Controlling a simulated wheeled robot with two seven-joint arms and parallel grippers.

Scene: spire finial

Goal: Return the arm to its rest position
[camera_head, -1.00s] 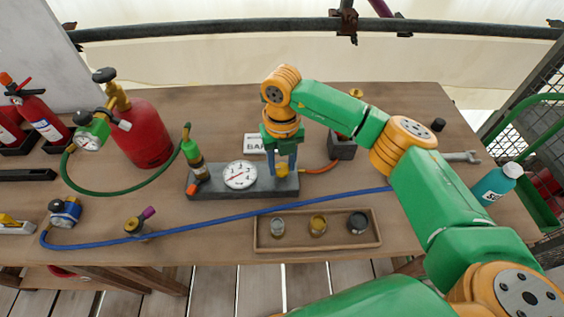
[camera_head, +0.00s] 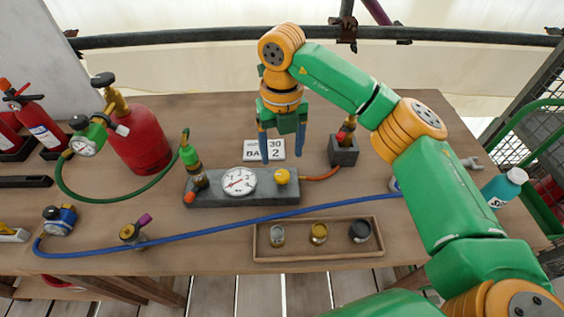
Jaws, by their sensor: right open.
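My right arm comes in from the lower right in green and orange. Its gripper (camera_head: 282,158) points down with two blue fingers spread apart and nothing between them. It hangs above the far side of the grey gauge block (camera_head: 230,198), in front of the white number sign (camera_head: 252,149). The block carries a round white dial (camera_head: 239,181), a yellow knob (camera_head: 282,176) and a green-topped fitting (camera_head: 191,158). The fingers are clear of the yellow knob. My left gripper is not in view.
A red gas cylinder (camera_head: 138,140) and fire extinguishers (camera_head: 41,128) stand at the left. A wooden tray (camera_head: 291,253) with three small parts lies in front. A blue hose (camera_head: 180,236) crosses the table. A grey box (camera_head: 344,151) and teal bottle (camera_head: 503,187) are to the right.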

